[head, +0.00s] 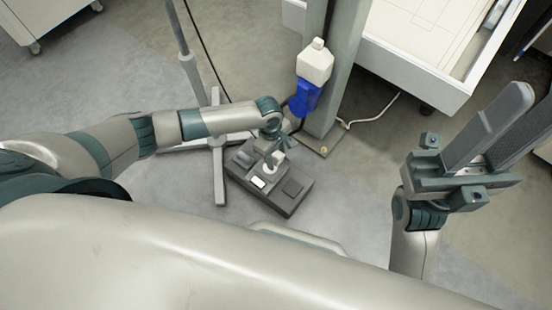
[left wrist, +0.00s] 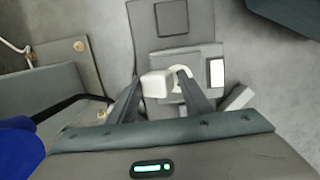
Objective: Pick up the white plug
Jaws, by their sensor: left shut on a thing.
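The white plug (left wrist: 157,84) sits between the fingertips of my left gripper (left wrist: 160,80) in the left wrist view. My left gripper is shut on it. In the head view the plug (head: 278,157) is a small white spot under my left gripper (head: 273,149), partly hidden by the fingers. It is over a dark grey box (head: 292,202) on the floor; I cannot tell whether it still touches the box. A white curved piece (left wrist: 182,71) shows beside the plug. My right gripper (head: 532,102) is raised at the right, open and empty.
A grey post (head: 344,60) with a blue and white bottle-like object (head: 313,66) stands just behind the box. A stand with crossed legs (head: 219,175) is left of it. A white cable (head: 375,117) lies by an open drawer (head: 440,85). Floor right of the box is clear.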

